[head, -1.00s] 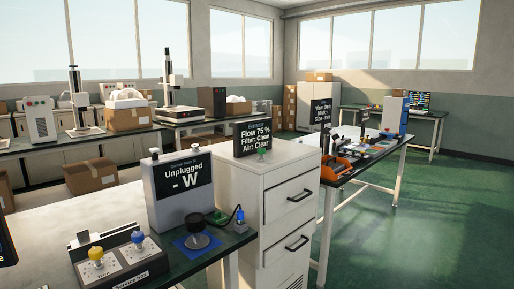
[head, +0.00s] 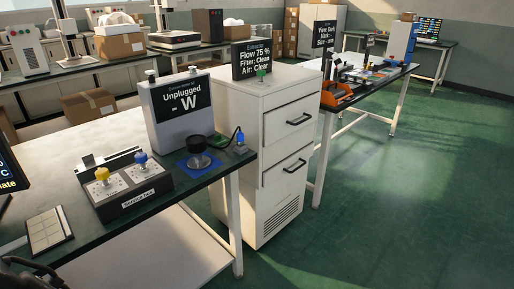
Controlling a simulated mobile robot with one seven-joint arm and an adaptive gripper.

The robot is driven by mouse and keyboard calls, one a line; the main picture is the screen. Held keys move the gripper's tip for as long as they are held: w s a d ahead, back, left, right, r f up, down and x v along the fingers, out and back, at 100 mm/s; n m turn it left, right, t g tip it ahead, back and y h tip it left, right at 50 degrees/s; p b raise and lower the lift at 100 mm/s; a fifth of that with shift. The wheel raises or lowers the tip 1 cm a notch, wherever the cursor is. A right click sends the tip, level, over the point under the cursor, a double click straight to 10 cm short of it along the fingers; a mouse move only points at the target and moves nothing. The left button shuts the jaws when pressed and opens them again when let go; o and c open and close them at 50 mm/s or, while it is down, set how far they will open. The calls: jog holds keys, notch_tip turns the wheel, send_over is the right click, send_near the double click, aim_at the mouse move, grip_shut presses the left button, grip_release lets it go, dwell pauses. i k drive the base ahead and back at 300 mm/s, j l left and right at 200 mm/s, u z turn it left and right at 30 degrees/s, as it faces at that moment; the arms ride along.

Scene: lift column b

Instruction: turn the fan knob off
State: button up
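No knob carries a readable fan label. A small green knob (head: 261,76) stands on top of the white extractor cabinet (head: 256,125), in front of a dark display (head: 252,60) reading Extractor, Flow 75 %, Filter: Clean, Air: Clear. On the near bench, a service box (head: 131,189) carries a yellow knob (head: 102,175) at left and a blue knob (head: 140,161) at right; their labels are too small to read. My gripper is not clearly in view; only a dark partial shape shows at the bottom left corner.
A grey unit (head: 180,108) reading Unplugged stands behind a black round piece (head: 198,154) on a blue mat. A flat panel (head: 48,230) lies on the near bench (head: 75,147). Another bench (head: 365,80) holds tools. Green floor (head: 400,200) is clear at right.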

aim_at(261, 73)
jog(key=i+l+u, duration=0.15)
jog(key=i+l, duration=0.3)
jog(key=i+l+u, duration=0.15)
jog(key=i+l, duration=0.25)
jog(key=l, duration=0.1)
